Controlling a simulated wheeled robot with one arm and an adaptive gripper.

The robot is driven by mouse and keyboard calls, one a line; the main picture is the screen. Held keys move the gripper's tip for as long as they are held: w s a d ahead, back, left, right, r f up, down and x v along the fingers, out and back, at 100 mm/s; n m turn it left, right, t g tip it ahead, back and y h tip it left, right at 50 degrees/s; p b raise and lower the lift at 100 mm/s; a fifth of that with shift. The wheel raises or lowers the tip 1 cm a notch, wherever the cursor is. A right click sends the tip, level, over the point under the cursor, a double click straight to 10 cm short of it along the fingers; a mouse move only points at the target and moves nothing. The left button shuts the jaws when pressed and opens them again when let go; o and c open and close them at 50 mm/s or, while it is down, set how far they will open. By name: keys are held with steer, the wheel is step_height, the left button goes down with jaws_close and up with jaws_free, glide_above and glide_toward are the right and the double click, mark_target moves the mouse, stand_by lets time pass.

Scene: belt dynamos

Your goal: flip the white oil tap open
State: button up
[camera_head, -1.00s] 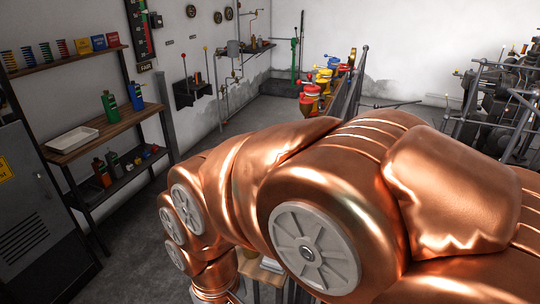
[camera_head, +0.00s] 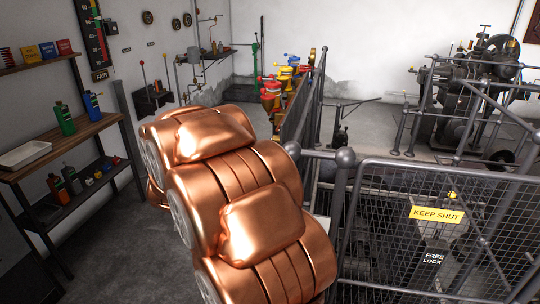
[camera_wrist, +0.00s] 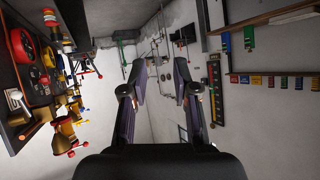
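A row of coloured taps in red, yellow and blue (camera_head: 283,82) stands along a bench at the back of the head view. The taps also show at the left edge of the wrist view (camera_wrist: 66,128). A small white lever-like part (camera_wrist: 16,99) sits among them there; I cannot tell for sure that it is the white oil tap. No white tap can be made out in the head view. My gripper (camera_wrist: 159,75) is open and empty, its fingers apart, well away from the taps. In the head view my own arm hides it.
A mesh gate with a KEEP SHUT sign (camera_head: 437,214) and railings stand at the right, with dark machinery (camera_head: 485,80) behind. A workbench (camera_head: 75,145) with bottles and a white tray (camera_head: 24,155) stands at the left. Grey floor between is clear.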

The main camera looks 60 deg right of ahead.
steer(key=shift+s+d+r+m+g+h, duration=0.1)
steer(key=shift+s+d+m+g+h, duration=1.35)
steer(key=shift+d, duration=3.7)
steer(key=shift+s+d+r+m+g+h, duration=0.1)
steer(key=shift+s+d+m+g+h, duration=0.5)
steer(key=shift+s+d+h, duration=3.1)
steer(key=shift+s+d+r+m+g+h, duration=0.25)
steer(key=shift+d+m+g, duration=0.75)
steer(key=shift+d, duration=5.65)
steer(key=shift+s+f, duration=0.1)
steer(key=shift+f, duration=0.05)
jaws_close()
